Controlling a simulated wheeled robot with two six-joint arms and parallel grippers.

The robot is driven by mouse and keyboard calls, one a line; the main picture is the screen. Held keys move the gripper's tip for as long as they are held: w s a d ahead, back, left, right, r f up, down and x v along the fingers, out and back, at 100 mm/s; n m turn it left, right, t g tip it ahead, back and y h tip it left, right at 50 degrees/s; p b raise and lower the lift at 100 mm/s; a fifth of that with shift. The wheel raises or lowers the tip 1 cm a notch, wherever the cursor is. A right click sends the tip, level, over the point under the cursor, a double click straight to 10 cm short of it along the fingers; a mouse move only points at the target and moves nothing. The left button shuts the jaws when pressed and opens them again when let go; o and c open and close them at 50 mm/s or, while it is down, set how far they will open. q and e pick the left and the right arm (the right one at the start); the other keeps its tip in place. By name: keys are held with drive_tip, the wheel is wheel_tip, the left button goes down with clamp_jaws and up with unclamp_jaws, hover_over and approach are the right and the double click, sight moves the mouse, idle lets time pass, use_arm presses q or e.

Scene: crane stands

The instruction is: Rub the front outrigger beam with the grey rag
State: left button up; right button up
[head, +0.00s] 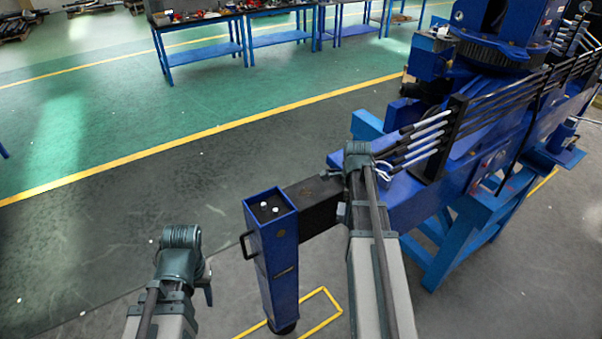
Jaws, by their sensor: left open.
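The front outrigger beam (316,198) is a dark, square beam. It runs from the blue crane frame to an upright blue outrigger leg (277,265). My left gripper (207,287) is at the lower left, to the left of the leg and apart from it. It is open, and mostly hidden behind its own arm. My right arm reaches up across the blue end of the frame beside the dark beam and covers part of it. I see no grey rag.
The blue crane (482,55) with its bank of hoses and rods (430,135) stands at the right on a blue stand (462,225). A black handle (248,244) sticks out from the leg. Blue workbenches (205,50) stand far back.

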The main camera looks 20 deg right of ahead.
wheel_tip(320, 180, down, 15)
drive_tip(key=b, duration=1.4)
drive_tip(key=shift+s, duration=0.3)
